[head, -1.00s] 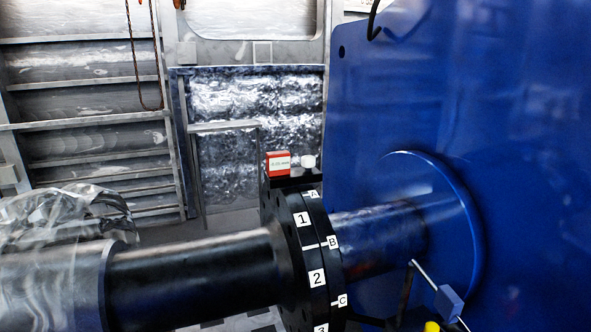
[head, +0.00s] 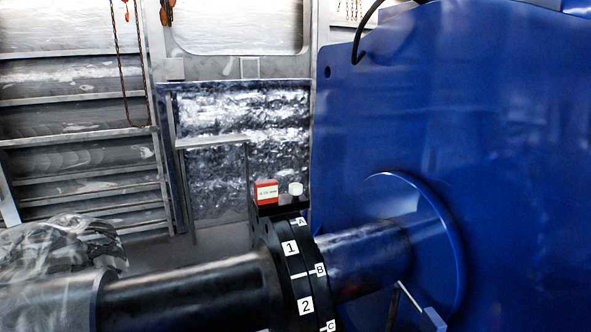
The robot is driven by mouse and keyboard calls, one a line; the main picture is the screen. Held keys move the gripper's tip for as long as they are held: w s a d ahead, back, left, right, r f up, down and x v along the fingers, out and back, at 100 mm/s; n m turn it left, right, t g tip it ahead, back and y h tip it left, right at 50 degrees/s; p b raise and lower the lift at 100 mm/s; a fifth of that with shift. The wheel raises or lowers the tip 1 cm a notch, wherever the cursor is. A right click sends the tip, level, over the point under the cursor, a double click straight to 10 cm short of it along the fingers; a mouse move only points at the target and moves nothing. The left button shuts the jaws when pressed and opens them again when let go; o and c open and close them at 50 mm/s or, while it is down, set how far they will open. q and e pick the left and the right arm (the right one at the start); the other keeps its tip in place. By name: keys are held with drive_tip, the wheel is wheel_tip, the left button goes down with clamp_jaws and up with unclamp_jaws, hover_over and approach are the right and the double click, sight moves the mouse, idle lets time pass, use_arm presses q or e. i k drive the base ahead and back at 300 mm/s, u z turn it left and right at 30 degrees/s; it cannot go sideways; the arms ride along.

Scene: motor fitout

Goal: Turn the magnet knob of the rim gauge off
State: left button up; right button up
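The rim gauge (head: 266,193) is a small red box with a white display, sitting on top of the black flange coupling. A white knob (head: 295,188) stands just right of the red box, on the same black base (head: 279,208); I take it for the magnet knob, but its setting is too small to read. The black flange (head: 268,242) carries white labels 1 and 2 on one half and A, B and C on the other. Neither of my grippers shows in the head view.
A black shaft (head: 185,292) runs left from the flange. A shiny shaft (head: 365,258) runs right into the large blue housing (head: 450,120). A thin rod with a blue block (head: 433,319) stands at the lower right. Orange chains (head: 127,80) hang at the back left.

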sight(296, 190)
drive_tip(key=k, duration=1)
drive_tip(key=u, duration=0.5)
drive_tip(key=i, duration=1.65)
drive_tip(key=z, duration=2.05)
